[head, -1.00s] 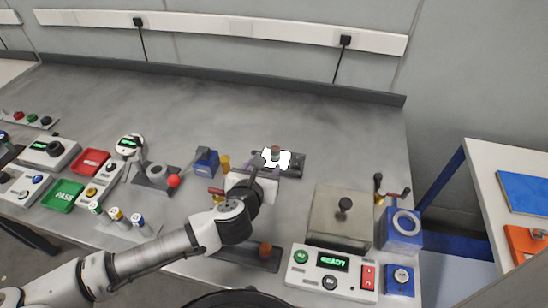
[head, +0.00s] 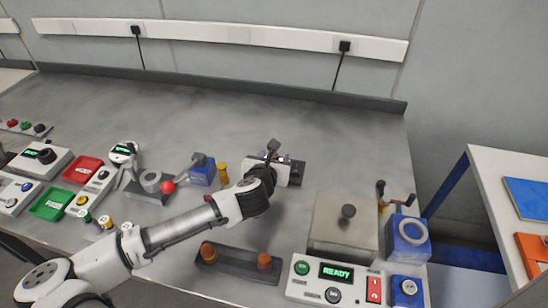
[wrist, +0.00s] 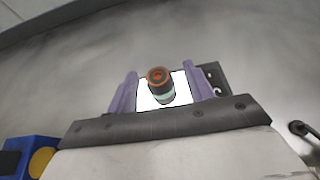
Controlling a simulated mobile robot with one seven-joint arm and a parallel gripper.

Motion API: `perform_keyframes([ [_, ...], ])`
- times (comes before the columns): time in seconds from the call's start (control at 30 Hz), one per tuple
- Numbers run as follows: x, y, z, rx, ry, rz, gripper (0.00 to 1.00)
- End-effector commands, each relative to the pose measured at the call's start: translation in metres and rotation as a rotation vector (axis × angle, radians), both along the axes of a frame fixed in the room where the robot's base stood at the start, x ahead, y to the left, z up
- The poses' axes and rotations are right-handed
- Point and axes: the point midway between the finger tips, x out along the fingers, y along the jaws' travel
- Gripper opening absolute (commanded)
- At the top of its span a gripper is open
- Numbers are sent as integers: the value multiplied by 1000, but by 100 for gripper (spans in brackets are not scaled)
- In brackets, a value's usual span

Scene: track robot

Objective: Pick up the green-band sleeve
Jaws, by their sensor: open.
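A dark sleeve with an orange-brown rim and a pale green band (wrist: 160,88) stands upright on a white lit plate (wrist: 178,80) in the wrist view. My gripper (wrist: 161,71) is open, with one purple finger on each side of the sleeve in the picture. I cannot tell how far the fingertips are above or short of it. No contact shows. In the head view my gripper (head: 288,165) is over the lit plate's place and hides the sleeve.
A dark tray with orange knobs (head: 240,263) lies in front. A metal box (head: 342,228) and a READY panel (head: 335,282) are at right. The bench behind is clear.

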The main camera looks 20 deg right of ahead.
Motion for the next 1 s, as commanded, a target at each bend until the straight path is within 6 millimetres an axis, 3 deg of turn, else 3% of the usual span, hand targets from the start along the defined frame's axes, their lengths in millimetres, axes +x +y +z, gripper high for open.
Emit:
perform_keyframes([
  [0.2,16,-12,-7,-1,1,0,52],
  [0.43,17,-12,-9,-1,-1,0,52],
  [0.8,17,-12,-8,-1,-1,0,4],
  [1.0,17,-12,-8,-1,-2,0,0],
])
